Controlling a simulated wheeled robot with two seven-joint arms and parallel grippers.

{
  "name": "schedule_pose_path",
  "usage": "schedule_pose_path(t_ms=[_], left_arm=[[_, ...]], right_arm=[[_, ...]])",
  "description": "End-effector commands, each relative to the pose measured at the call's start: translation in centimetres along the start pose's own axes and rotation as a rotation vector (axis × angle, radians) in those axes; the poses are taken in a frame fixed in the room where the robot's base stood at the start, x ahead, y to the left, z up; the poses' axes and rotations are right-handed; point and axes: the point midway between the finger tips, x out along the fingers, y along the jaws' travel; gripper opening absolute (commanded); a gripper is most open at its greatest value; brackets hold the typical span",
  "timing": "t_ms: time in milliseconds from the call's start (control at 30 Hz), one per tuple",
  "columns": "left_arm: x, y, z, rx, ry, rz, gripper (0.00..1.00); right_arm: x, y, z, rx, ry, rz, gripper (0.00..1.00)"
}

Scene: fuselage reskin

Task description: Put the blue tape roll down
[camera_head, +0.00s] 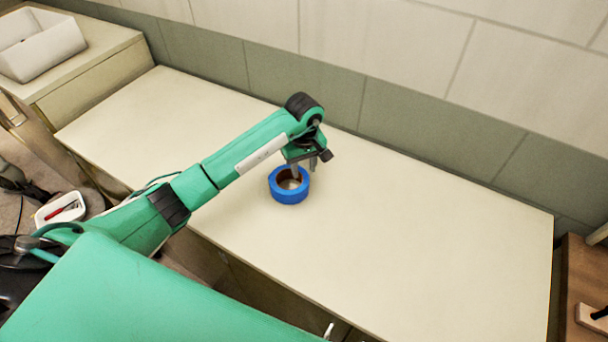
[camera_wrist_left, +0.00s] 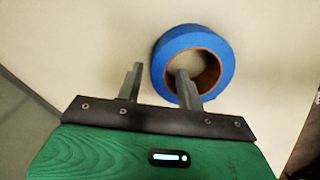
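The blue tape roll (camera_head: 289,190) lies flat on the pale countertop (camera_head: 390,240), near its middle. My left gripper (camera_head: 304,170) is just above the roll's far side in the head view. In the left wrist view, the tape roll (camera_wrist_left: 222,52) shows its brown core ring and open hole. One finger of the left gripper (camera_wrist_left: 158,72) reaches over or into the hole and the other is outside the roll. The fingers are apart, with gaps showing between them and the roll's wall. My right gripper is not in view.
A tiled wall (camera_head: 430,120) runs along the countertop's back edge. A white bin (camera_head: 40,45) stands on a cabinet at the far left. A small white tray (camera_head: 60,210) with a red item is at the lower left. The countertop right of the roll is clear.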

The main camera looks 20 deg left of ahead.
Motion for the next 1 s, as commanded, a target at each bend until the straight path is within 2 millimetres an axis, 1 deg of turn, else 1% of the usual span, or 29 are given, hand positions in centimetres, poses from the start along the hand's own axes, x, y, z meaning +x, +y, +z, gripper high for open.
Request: schedule_pose_path(t_ms=[33, 200, 300, 400, 500, 700, 1000], left_arm=[[-0.8, 0.1, -0.2, 0.000, 0.006, 0.005, 0.38], [-4.3, 0.0, -0.1, 0.000, 0.006, 0.003, 0.38], [-6.1, 0.1, -0.1, 0.001, 0.005, 0.004, 0.38], [-7.4, 0.1, -0.1, 0.000, 0.003, 0.003, 0.38], [-8.3, 0.0, -0.1, -0.001, 0.002, 0.002, 0.38], [-9.1, 0.0, 0.0, 0.000, 0.000, 0.001, 0.38], [-9.1, 0.0, 0.0, 0.000, 0.000, 0.001, 0.38]], right_arm=[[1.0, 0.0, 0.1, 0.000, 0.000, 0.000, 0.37], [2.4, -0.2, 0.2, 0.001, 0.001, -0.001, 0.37], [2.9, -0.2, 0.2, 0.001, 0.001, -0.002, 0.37], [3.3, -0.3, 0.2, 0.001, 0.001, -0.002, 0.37], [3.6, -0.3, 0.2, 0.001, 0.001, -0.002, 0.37], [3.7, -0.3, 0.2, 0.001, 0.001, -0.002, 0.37], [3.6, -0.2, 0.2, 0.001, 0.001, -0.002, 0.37]])
